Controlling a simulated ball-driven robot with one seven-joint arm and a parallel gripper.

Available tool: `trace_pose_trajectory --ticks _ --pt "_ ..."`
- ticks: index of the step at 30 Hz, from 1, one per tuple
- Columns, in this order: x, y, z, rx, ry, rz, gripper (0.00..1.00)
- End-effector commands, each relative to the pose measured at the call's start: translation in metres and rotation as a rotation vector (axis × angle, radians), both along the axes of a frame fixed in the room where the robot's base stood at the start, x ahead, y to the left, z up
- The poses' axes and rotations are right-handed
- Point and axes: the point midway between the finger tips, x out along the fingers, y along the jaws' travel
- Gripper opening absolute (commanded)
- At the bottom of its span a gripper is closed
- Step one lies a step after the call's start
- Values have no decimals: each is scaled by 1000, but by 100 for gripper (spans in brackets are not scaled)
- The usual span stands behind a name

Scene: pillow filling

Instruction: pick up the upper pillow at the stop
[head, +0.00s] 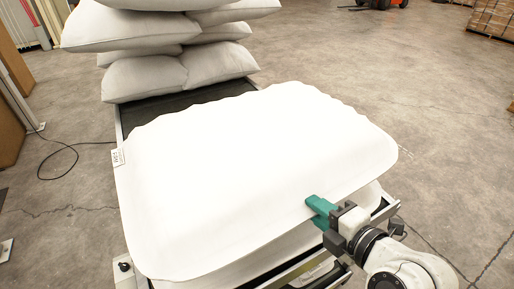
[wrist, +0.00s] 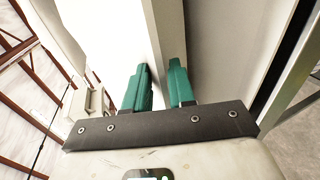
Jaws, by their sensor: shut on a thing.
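The upper pillow (head: 240,165) is a large white pillow with a small tag at its left edge. It lies on top of another white pillow (head: 262,262), of which only the front and right edges show. My gripper (head: 314,207) has green fingers and is at the upper pillow's front edge, right of the middle. In the wrist view, my gripper (wrist: 159,82) is shut on a thin white edge of the upper pillow (wrist: 152,45) between its fingers. Part of the grip is hidden by the pillow in the head view.
The pillows rest on a dark conveyor (head: 160,112) with metal side rails. Several stacked pillows (head: 180,75) stand on it behind. A black cable (head: 62,150) lies on the floor at the left. Concrete floor at the right is open, with boxes (head: 495,18) far back.

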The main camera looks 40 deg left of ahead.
Motion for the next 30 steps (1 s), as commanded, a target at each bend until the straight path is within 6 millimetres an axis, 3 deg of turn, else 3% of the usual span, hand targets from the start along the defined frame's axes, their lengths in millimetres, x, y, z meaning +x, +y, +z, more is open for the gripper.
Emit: trace_pose_trajectory --ticks 4,30 --pt "-1 0 5 -17 10 4 0" --pt "1 -2 119 -219 83 -3 0"
